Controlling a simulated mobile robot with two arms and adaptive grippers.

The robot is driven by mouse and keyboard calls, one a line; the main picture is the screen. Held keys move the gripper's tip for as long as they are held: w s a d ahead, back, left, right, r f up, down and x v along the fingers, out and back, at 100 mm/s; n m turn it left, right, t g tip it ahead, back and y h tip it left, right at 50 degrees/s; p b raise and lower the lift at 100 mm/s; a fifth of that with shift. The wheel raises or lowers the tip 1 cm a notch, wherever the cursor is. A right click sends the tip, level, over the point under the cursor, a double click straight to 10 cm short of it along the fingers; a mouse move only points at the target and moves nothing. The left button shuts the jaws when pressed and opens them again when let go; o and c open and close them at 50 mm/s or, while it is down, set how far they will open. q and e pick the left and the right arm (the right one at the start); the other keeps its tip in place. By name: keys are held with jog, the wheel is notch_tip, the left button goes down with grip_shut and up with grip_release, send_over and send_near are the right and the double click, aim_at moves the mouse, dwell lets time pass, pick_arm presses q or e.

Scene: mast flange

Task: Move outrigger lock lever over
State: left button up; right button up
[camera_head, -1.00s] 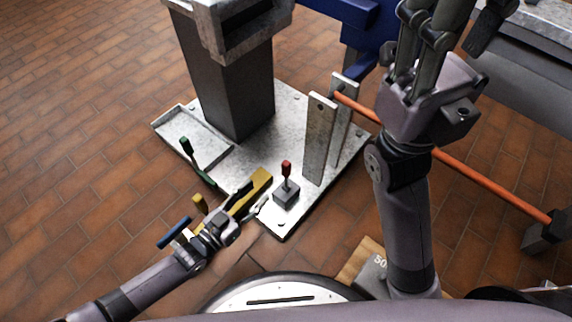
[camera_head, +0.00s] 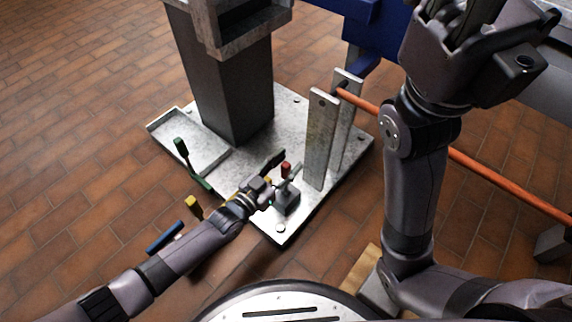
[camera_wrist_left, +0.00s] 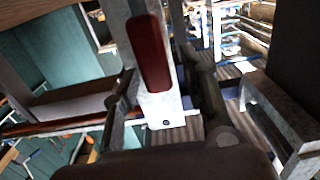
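A short lever with a red handle (camera_head: 286,168) stands upright on a small grey block (camera_head: 287,201) near the front corner of the metal base plate. No label shows which lever is the outrigger lock. My left gripper (camera_head: 281,167) is open at the red handle, one finger behind it and one in front. In the left wrist view the red handle (camera_wrist_left: 153,54) shows between the two spread fingers (camera_wrist_left: 165,95), with a gap on its right side. My right gripper (camera_head: 465,22) is raised at the top right; its fingertips are cut off by the frame.
A dark column (camera_head: 236,95) rises behind.

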pick_arm(q)
grip_shut()
dwell(0.4)
dwell(0.4)
